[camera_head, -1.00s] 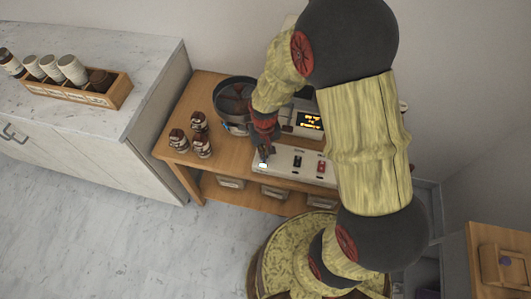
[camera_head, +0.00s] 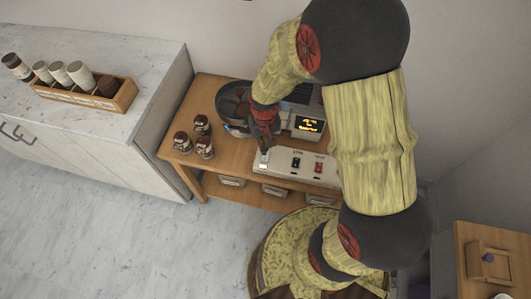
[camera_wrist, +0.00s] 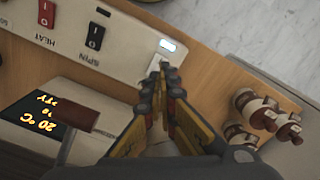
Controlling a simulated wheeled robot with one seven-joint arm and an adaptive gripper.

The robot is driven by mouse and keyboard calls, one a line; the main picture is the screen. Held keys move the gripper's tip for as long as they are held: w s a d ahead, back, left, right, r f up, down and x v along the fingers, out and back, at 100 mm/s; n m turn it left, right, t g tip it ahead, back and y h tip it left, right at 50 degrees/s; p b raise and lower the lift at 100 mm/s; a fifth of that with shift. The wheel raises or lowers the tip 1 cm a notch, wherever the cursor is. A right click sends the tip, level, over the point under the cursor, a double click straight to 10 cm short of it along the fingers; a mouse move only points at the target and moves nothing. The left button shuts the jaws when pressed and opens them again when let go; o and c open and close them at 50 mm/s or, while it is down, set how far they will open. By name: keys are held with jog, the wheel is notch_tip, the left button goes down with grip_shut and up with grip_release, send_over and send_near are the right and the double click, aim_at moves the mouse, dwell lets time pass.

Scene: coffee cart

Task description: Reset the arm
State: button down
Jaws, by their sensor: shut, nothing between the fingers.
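My gripper (camera_head: 265,147) is over the left end of the white control panel (camera_head: 308,172) in the head view, at the end of my bent arm. In the wrist view its fingertips (camera_wrist: 168,74) are together with nothing between them. They are close to a lit pale button (camera_wrist: 167,45) at the end of the panel. I cannot tell whether they touch it. The button also shows in the head view (camera_head: 264,158).
The panel carries a black SPIN switch (camera_wrist: 95,36) and a red HEAT switch (camera_wrist: 46,13). A display (camera_head: 309,124) and a dark round pan (camera_head: 234,100) stand behind. Several jars (camera_head: 204,147) stand left on the wooden table. A cup rack (camera_head: 120,103) sits on the white counter.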

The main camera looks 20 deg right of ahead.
dwell(0.5)
jog(key=shift+s, duration=0.35)
jog(key=s+r+t, duration=0.2)
jog(key=s+r, duration=0.4)
jog(key=r, duration=0.9)
jog(key=s+r+n+t, duration=0.1)
jog(key=s+r+t, duration=0.2)
jog(key=s+r, duration=0.4)
notch_tip(320, 180, up, 10)
jog(key=shift+s+f+t, duration=0.15)
jog(key=shift+f+t, duration=0.1)
jog(key=shift+t, duration=0.05)
